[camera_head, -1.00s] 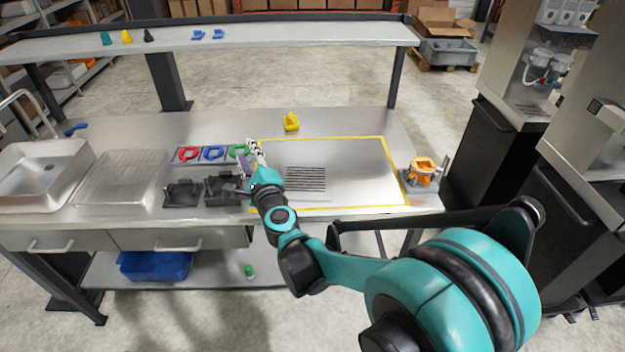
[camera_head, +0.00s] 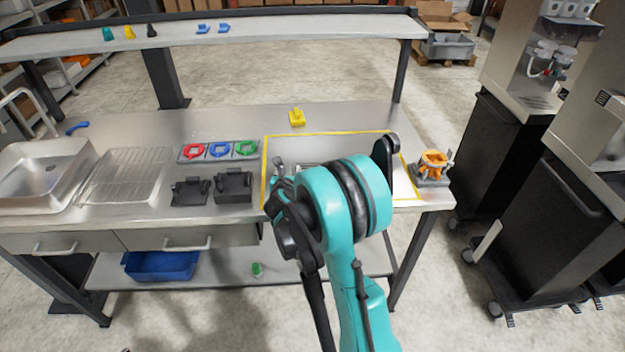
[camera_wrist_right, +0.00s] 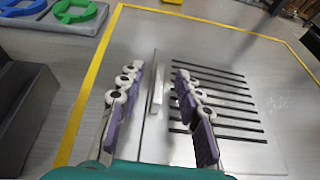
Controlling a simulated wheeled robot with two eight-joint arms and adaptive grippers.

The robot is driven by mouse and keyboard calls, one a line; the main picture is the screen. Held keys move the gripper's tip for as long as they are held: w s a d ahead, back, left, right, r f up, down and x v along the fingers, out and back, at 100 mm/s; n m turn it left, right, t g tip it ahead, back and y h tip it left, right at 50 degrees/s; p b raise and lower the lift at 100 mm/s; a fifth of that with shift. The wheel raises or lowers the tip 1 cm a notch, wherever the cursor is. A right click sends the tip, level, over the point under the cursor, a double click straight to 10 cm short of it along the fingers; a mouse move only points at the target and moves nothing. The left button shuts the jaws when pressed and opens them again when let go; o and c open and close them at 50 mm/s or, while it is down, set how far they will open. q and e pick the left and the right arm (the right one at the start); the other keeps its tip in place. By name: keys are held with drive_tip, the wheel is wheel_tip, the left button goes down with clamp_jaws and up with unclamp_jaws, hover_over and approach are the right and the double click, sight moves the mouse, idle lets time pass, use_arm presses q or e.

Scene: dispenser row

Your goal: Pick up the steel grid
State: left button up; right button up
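The steel grid (camera_wrist_right: 245,112) is a flat, light metal plate with a row of dark slots. It lies inside the yellow-outlined area of the counter. In the right wrist view a raised pale metal bar (camera_wrist_right: 156,92) stands along its left side. My right gripper (camera_wrist_right: 155,76) is open, with one purple-padded finger on each side of that bar; I cannot tell whether either touches it. The right finger covers part of the slots. In the head view my right arm hides most of the grid and much of the gripper (camera_head: 279,174). My left gripper is not in view.
Black holders (camera_head: 233,186) and a tray with red, blue and green rings (camera_head: 219,151) are left of the yellow outline. A yellow object (camera_head: 297,117) stands behind it, an orange item (camera_head: 433,163) to its right. A shelf (camera_head: 220,30) spans the back.

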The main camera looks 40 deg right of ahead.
drive_tip(key=shift+x, duration=0.85)
drive_tip(key=shift+s+a, duration=0.1)
drive_tip(key=shift+c, duration=0.8)
clamp_jaws()
drive_tip(key=shift+r, duration=0.1)
wheel_tip(320, 180, up, 4)
drive_tip(key=shift+p, duration=1.05)
drive_tip(key=s+d+r+p, duration=0.3)
drive_tip(key=d+r, duration=0.4)
drive_tip(key=d, duration=0.4)
drive_tip(key=shift+s+p, duration=0.3)
drive_tip(key=shift+s, duration=0.1)
